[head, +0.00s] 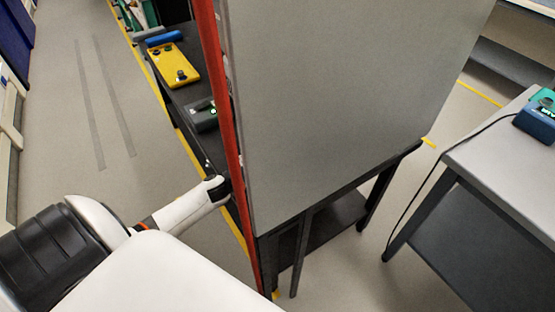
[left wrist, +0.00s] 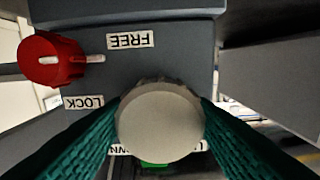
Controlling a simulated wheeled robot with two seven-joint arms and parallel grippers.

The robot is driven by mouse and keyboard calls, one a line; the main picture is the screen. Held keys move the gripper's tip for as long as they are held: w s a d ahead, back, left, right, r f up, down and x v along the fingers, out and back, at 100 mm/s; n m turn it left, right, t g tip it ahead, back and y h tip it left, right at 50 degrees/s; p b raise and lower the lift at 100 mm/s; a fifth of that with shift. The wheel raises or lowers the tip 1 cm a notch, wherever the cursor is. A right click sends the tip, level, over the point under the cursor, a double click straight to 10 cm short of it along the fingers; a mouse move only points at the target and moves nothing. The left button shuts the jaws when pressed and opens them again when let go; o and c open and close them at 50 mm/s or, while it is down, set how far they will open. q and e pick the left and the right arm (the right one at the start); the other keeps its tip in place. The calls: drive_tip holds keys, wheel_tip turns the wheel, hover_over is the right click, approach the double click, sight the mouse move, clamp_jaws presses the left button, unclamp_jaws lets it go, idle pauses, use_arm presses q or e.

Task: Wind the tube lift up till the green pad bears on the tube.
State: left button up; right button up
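In the left wrist view, a round pale grey knob (left wrist: 160,122) sits on a dark grey panel (left wrist: 180,65). The two teal ribbed fingers of my left gripper (left wrist: 160,115) lie against its left and right sides, shut on it. A red knob (left wrist: 52,60) with a white pointer is left of it; the pointer aims right, near the upside-down FREE label (left wrist: 130,41). The LOCK label (left wrist: 83,102) is lower. Another label behind the grey knob is mostly covered. A bit of green (left wrist: 155,164) shows below the knob; I cannot tell what it is. No tube is visible. My right gripper is out of view.
In the head view, a large grey panel (head: 340,90) with a red edge (head: 222,100) stands before my left wrist and hides the gripper. A black bench (head: 185,95) carries a yellow box (head: 173,66). A grey table (head: 510,165) with a blue device stands right. Floor at left is clear.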

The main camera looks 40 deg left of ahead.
use_arm(q)
drive_tip(key=shift+n, duration=0.4)
